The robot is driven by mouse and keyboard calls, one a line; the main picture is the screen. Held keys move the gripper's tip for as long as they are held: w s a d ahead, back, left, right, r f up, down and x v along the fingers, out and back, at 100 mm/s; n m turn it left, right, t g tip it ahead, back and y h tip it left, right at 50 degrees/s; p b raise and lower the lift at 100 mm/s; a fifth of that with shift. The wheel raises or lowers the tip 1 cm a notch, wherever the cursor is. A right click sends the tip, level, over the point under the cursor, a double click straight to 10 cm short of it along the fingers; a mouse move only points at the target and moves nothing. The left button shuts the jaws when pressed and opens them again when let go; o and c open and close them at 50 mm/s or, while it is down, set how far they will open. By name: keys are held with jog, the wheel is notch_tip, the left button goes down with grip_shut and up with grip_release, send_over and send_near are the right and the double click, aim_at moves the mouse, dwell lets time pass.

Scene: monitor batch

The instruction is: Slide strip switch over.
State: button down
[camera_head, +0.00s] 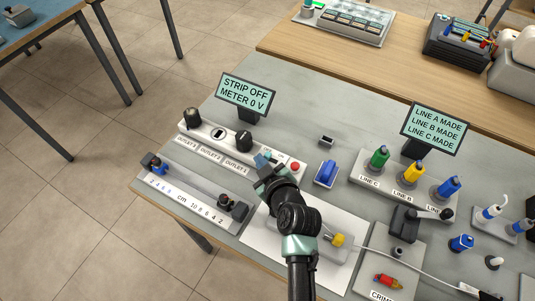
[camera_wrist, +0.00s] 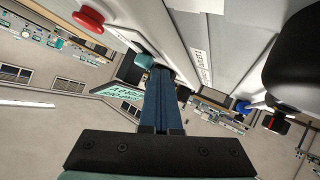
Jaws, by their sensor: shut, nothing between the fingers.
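The power strip (camera_head: 215,148) is a long white bar with labelled outlets, lying across the left part of the grey table. A red button (camera_head: 295,166) sits at its right end and also shows in the wrist view (camera_wrist: 88,18). A small teal slide knob (camera_wrist: 144,61) stands out from the strip in the wrist view. My gripper (camera_head: 263,163) is shut and empty at the strip's right part, left of the red button. In the wrist view its fingertips (camera_wrist: 158,74) are right beside the teal knob; I cannot tell whether they touch. The display (camera_head: 245,94) reads "STRIP OFF METER 0 V".
A ruler slide (camera_head: 183,197) lies in front. A blue rocker block (camera_head: 326,174) and the line A, B, C connector board (camera_head: 405,184) stand to the right.

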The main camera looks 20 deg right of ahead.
jog(key=shift+s+d, duration=0.6)
jog(key=shift+s, duration=0.05)
jog(key=shift+w+a+b, duration=0.2)
jog(key=shift+w+b, duration=0.05)
jog(key=shift+b, duration=0.05)
dwell(0.4)
jog(key=shift+s+a+r+p, duration=0.3)
jog(key=shift+s+a+p, duration=0.35)
jog(key=shift+a, duration=0.1)
jog(key=shift+s+a+r+p, duration=0.35)
jog(key=shift+s+a+p, duration=0.2)
jog(key=shift+a, duration=0.25)
jog(key=shift+s+a+r+p, duration=0.3)
jog(key=shift+s+a+p, duration=0.25)
jog(key=shift+a+p, duration=0.2)
